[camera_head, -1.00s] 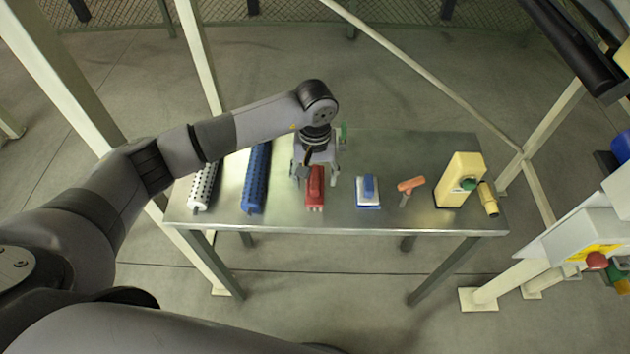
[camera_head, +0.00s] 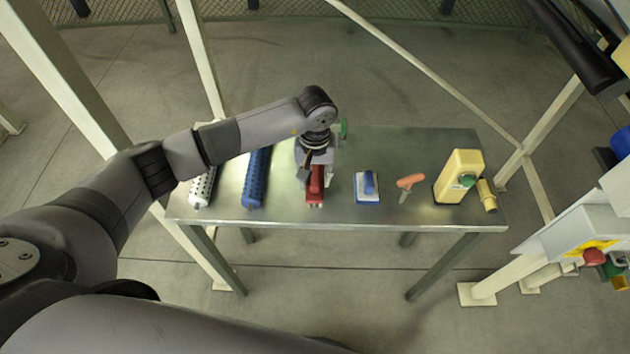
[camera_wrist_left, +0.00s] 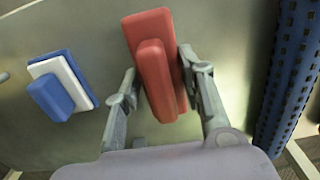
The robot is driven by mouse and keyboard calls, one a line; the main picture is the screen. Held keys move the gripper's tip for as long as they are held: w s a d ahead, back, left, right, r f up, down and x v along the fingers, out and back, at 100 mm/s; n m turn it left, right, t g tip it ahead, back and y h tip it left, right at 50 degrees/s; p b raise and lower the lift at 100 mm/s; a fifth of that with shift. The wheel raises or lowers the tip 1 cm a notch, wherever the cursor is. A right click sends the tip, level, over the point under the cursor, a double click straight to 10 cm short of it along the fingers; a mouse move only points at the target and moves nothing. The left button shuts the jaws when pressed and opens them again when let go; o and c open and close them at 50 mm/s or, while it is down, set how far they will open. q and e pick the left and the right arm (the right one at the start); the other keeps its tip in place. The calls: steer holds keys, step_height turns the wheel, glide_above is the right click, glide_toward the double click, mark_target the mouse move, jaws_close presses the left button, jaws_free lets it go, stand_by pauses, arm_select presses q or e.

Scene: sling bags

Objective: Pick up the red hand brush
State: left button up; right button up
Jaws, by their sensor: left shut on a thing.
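The red hand brush (camera_head: 315,188) lies on the metal table (camera_head: 420,150), between a blue perforated roll and a blue-and-white brush. My left gripper (camera_head: 315,177) is over it from above, shut on its sides. In the left wrist view the red brush (camera_wrist_left: 158,70) sits between the two fingers (camera_wrist_left: 158,85), one on each side. Its bristles are mostly hidden there. It appears still at table height, though I cannot tell for sure whether it touches the top.
The blue roll (camera_head: 255,180) and a white roll (camera_head: 203,188) lie to the left. The blue-and-white brush (camera_head: 367,187), an orange-handled tool (camera_head: 410,182) and a yellow device (camera_head: 459,177) stand to the right. A green item (camera_head: 343,128) is behind the gripper.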

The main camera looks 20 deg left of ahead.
mark_target(315, 173)
arm_select(q)
steer(key=c, duration=0.4)
steer(key=shift+o, duration=0.2)
steer(key=shift+r, duration=0.2)
step_height(315, 173, up, 20)
steer(key=b, duration=0.4)
steer(key=shift+f, duration=0.15)
